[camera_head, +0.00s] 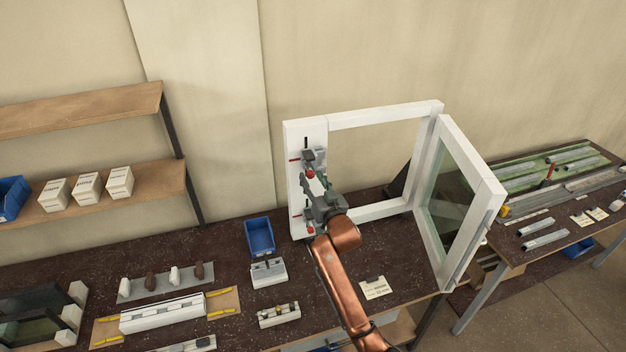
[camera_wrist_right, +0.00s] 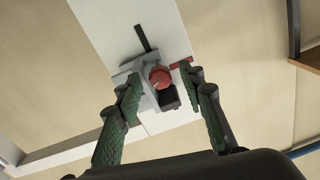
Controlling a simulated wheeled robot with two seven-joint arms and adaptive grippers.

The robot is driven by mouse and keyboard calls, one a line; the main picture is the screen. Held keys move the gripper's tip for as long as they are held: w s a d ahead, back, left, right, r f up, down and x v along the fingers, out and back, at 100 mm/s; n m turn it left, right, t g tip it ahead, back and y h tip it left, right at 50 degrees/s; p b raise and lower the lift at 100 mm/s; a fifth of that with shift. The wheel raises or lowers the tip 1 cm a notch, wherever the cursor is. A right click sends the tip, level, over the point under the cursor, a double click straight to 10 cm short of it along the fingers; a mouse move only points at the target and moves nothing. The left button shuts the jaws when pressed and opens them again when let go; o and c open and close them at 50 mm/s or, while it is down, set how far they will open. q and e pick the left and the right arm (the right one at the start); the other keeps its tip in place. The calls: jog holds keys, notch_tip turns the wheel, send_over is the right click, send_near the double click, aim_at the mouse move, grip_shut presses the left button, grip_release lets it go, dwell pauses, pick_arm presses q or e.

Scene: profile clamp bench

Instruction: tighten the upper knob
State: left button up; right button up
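The upper knob (camera_head: 310,174) is red and sits on a grey clamp on the left post of the white window frame (camera_head: 293,140). In the right wrist view the red knob (camera_wrist_right: 160,77) shows on its grey clamp body (camera_wrist_right: 136,68), near the fingertips. My right gripper (camera_head: 318,184) is just below and in front of the upper knob. In the wrist view my right gripper (camera_wrist_right: 161,80) is open, one green-padded finger on each side of the knob, with gaps visible. A lower red knob (camera_head: 311,229) is on the same post. My left gripper is not in view.
The glazed sash (camera_head: 450,195) stands swung open on the right. A blue bin (camera_head: 259,237), white profile blocks (camera_head: 268,272) and a paper note (camera_head: 375,288) lie on the dark bench. A shelf with white boxes (camera_head: 120,182) is at left.

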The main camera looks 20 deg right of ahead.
jog(key=shift+c, duration=0.2)
grip_shut()
dwell(0.3)
jog(key=m+p, duration=0.3)
jog(key=m, duration=0.2)
jog(key=shift+r, duration=0.15)
jog(key=shift+m+p, duration=1.35)
jog(key=shift+m, duration=0.45)
